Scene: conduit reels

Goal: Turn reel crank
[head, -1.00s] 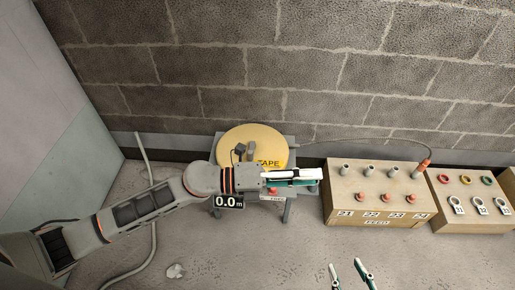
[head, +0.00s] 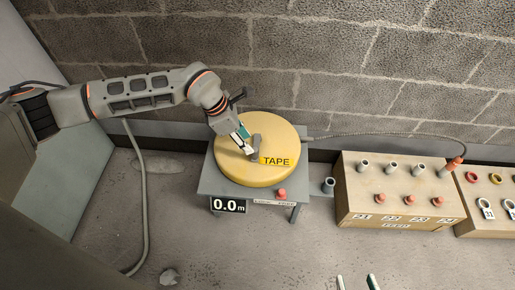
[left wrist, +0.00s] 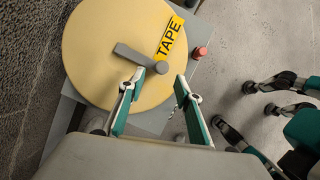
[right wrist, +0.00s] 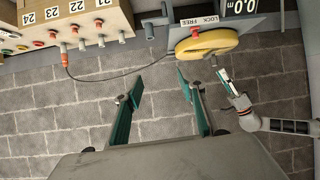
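The round yellow reel (head: 228,165) lies flat on a grey stand (head: 220,190), with a yellow TAPE label (head: 276,161) on top. Its grey crank arm (left wrist: 130,54) ends in a round knob (left wrist: 161,68). My left gripper (head: 246,143) is over the reel beside the crank. In the left wrist view it is open (left wrist: 158,84), and the knob shows just beyond the gap between its fingertips; I cannot tell whether they touch. My right gripper (right wrist: 158,84) is open and empty; in the head view only its fingertips (head: 357,282) show at the bottom edge.
A 0.0 m display (head: 228,205) and a red knob (head: 282,194) are at the stand's front. A wooden box (head: 400,215) with grey stubs and red knobs stands right, joined by a cable (head: 380,135). A block wall is behind. The floor in front is mostly clear.

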